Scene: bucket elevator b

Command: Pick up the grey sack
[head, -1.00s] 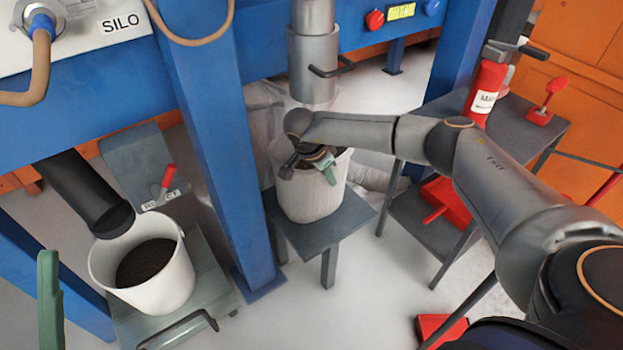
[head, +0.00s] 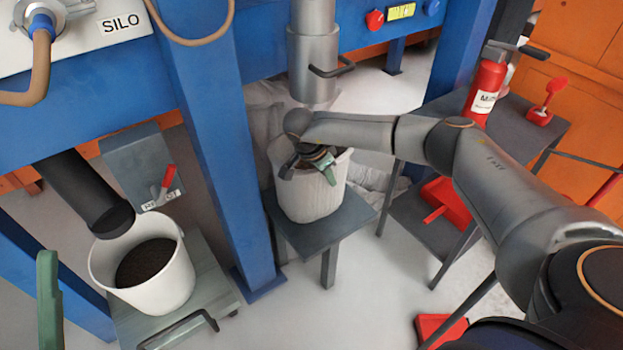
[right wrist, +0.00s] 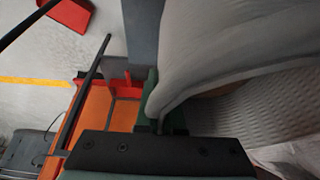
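The grey sack (head: 312,195) stands upright and open-topped on a small dark stool (head: 345,218), below a grey metal spout. My right gripper (head: 308,163) is at the sack's rim, reached from above. In the right wrist view the sack (right wrist: 235,45) fills the upper right. Its rim narrows in between the green fingers (right wrist: 160,118), which look closed on it; the far finger is mostly hidden by the fabric. A green finger of my left gripper (head: 48,300) shows at the lower left edge, apart from everything; its other finger is not visible.
A white bucket (head: 183,285) with dark grains stands on a platform under a black chute (head: 85,195). A blue post (head: 210,140) rises left of the sack. A side table (head: 540,125) with a fire extinguisher (head: 485,92) is at the right.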

